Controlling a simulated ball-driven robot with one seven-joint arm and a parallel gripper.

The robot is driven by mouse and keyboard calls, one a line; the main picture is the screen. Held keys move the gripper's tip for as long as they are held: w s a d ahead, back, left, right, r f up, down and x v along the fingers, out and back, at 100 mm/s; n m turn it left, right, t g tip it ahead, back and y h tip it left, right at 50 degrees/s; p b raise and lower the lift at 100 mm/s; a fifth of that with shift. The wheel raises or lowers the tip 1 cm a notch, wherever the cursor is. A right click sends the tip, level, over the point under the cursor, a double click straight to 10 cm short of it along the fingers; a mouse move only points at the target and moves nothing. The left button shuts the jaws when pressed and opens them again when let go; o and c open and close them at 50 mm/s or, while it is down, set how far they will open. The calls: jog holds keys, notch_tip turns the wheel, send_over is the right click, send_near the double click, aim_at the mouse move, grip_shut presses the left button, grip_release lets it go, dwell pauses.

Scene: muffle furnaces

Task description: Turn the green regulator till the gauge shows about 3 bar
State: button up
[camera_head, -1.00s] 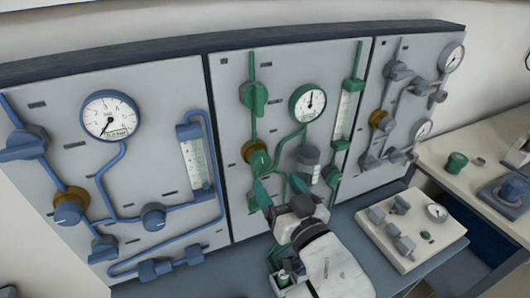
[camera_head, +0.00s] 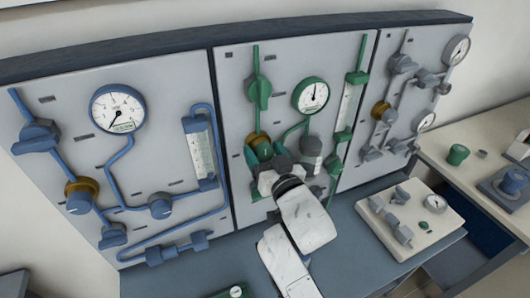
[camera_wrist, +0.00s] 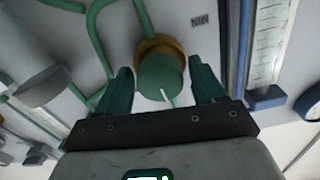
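The green regulator (camera_head: 262,150) is a green knob with a gold collar, low on the middle panel. In the wrist view the knob (camera_wrist: 160,80) shows a white mark on its rim. My gripper (camera_head: 266,156) is at the regulator. In the wrist view its two dark green fingers (camera_wrist: 162,88) stand apart, one on each side of the knob, with small gaps that look clear of it. The green-rimmed gauge (camera_head: 311,95) is up and to the right of the regulator. Its needle points roughly straight up; the numbers are too small to read.
A green valve handle (camera_head: 259,90) sits above the regulator. A grey cylinder (camera_head: 311,150) stands close on its right. The blue panel (camera_head: 165,105) is to the left, the grey panel (camera_head: 365,125) to the right. A pale fittings board (camera_head: 432,238) lies on the bench.

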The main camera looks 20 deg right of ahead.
jog(key=c, duration=0.9)
jog(key=shift+f, duration=0.1)
jog(key=o, duration=1.1)
jog(key=shift+c, duration=0.2)
jog(key=shift+s+b, duration=0.4)
jog(key=shift+s, duration=0.15)
jog(key=s+b, duration=0.2)
jog(key=s, duration=0.7)
jog(key=shift+s, duration=0.4)
